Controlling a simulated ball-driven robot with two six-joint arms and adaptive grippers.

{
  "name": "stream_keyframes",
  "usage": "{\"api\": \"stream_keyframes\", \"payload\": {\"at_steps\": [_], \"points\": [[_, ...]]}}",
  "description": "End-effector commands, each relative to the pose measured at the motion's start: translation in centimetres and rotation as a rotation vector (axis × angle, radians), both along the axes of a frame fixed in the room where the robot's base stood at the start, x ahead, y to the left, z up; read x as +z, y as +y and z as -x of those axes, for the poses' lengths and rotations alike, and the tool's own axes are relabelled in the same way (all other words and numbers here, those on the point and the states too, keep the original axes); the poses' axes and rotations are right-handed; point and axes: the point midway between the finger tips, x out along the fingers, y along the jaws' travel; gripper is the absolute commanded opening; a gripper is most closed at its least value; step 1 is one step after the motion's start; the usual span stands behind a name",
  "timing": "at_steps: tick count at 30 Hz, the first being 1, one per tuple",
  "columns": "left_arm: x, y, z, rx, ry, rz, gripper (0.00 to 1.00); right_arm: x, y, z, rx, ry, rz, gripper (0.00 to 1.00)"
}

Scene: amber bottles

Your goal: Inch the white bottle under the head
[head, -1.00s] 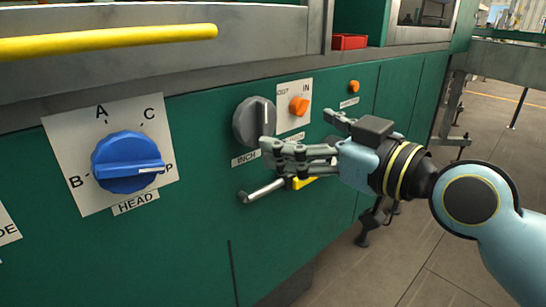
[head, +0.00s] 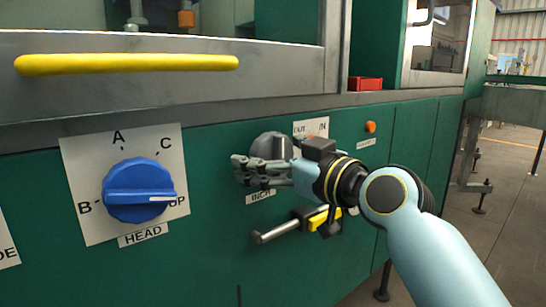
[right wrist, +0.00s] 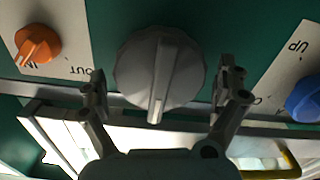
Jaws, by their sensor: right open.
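The grey INCH knob (head: 270,145) is on the green machine front, partly hidden behind my right gripper (head: 240,171). In the right wrist view the knob (right wrist: 150,68) lies between the two open fingers (right wrist: 161,88), with a gap on both sides. Its raised grip bar runs upright in that view. The blue HEAD knob (head: 138,190) is to the left, its white mark pointing right to the UP label. I cannot make out a white bottle; only the lower part of the machine's window shows at the top. My left gripper is out of view.
An orange OUT/IN knob (right wrist: 38,45) is close beside the INCH knob. A metal lever with a yellow part (head: 318,221) sticks out below. A yellow rail (head: 125,63) runs above. A red tray (head: 365,83) sits on the ledge. Open floor lies to the right.

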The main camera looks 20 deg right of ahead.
Motion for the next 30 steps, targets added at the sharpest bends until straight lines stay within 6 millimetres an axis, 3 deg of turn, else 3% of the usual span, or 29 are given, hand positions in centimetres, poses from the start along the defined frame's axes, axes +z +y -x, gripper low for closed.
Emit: {"api": "stream_keyframes", "payload": {"at_steps": [7, 18, 30], "points": [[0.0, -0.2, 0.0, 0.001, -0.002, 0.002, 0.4, 0.0, 0.0, -0.1, 0.0, 0.001, -0.001, 1.0], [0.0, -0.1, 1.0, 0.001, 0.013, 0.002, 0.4, 0.0, 0.0, 0.0, 0.0, 0.001, -0.001, 0.52], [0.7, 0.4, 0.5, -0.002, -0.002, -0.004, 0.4, 0.1, 0.0, 0.0, 0.001, 0.029, -0.074, 0.51]]}}
